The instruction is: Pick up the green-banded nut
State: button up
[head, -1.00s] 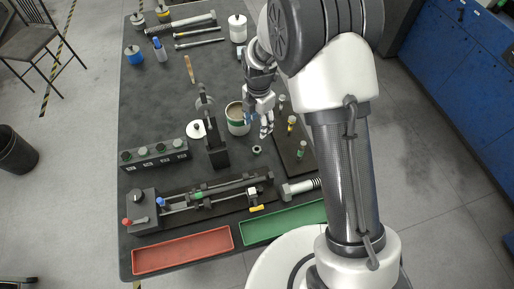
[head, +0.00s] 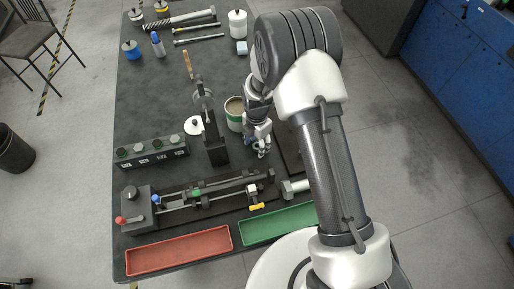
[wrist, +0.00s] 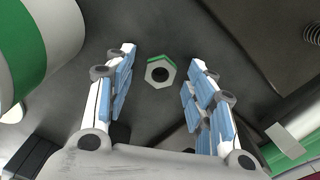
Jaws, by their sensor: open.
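The green-banded nut (wrist: 160,72) lies on the dark table top in the wrist view. It is a grey hexagonal nut with a green band along its upper edge and a dark hole. My gripper (wrist: 158,88) is open, its two blue-padded fingers on either side of the nut in that picture, touching nothing that I can see. In the head view my gripper (head: 262,150) is low over the table beside the green-banded can, and it hides the nut.
The can (head: 235,115) stands close to my gripper, its green band (wrist: 22,45) filling the wrist view's left corner. A dark upright stand (head: 215,152) is to the left. A test rig (head: 200,197), a red tray (head: 180,250) and a green tray (head: 280,222) lie nearer the front.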

jog(key=shift+c, duration=0.2)
jog(key=c, duration=1.1)
jog(key=shift+c, duration=0.2)
